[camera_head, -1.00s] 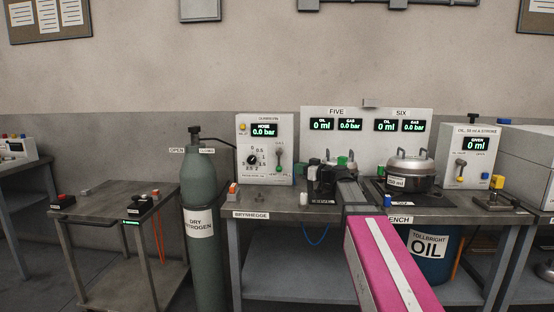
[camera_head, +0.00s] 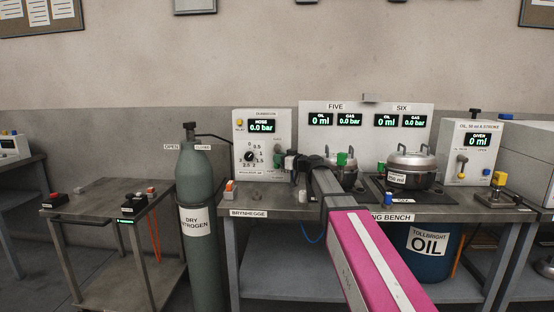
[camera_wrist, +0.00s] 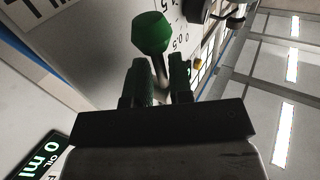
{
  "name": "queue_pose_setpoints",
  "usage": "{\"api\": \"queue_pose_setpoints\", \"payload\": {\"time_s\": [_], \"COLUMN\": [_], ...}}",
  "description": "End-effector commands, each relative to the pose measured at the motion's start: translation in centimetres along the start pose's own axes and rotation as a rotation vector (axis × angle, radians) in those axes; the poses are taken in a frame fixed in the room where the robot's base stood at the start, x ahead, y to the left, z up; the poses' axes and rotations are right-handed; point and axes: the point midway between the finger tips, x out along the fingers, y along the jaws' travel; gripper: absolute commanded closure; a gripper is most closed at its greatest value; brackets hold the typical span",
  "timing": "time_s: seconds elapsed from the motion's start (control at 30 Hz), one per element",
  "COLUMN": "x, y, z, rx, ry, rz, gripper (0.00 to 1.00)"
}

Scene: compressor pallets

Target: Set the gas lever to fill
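The gas lever has a green knob (camera_wrist: 152,33) on a metal stem in the wrist view. It belongs to the white gas box (camera_head: 241,130) on the bench, whose hose display reads 0.0 bar. My gripper (camera_wrist: 158,72) is open, with its two dark fingers on either side of the stem, just short of the knob. I cannot tell whether the fingers touch it. In the head view my gripper (camera_head: 288,162) is at the box's right side and largely covers the lever, so its setting cannot be read.
A black dial (camera_head: 250,157) sits left of the lever. A nitrogen cylinder (camera_head: 196,185) stands left of the bench. Right of my arm are a lidded pot (camera_head: 411,166) and an oil box (camera_head: 474,140). The display panel (camera_head: 366,145) stands behind them.

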Motion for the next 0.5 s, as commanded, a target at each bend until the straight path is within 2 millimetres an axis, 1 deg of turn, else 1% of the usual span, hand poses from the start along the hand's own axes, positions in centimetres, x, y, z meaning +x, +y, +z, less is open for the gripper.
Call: {"api": "queue_pose_setpoints", "payload": {"time_s": [0.03, 0.17, 0.47, 0.5], "x": [0.61, 1.28, 1.44, 1.44], "y": [0.10, 0.07, 0.00, 0.00], "z": [0.00, 0.00, 0.00, 0.00], "rx": [0.000, 0.000, 0.000, 0.000], "ry": [0.000, 0.000, 0.000, 0.000], "rz": [0.000, 0.000, 0.000, 0.000], "gripper": [0.80, 0.80, 0.80, 0.86]}}
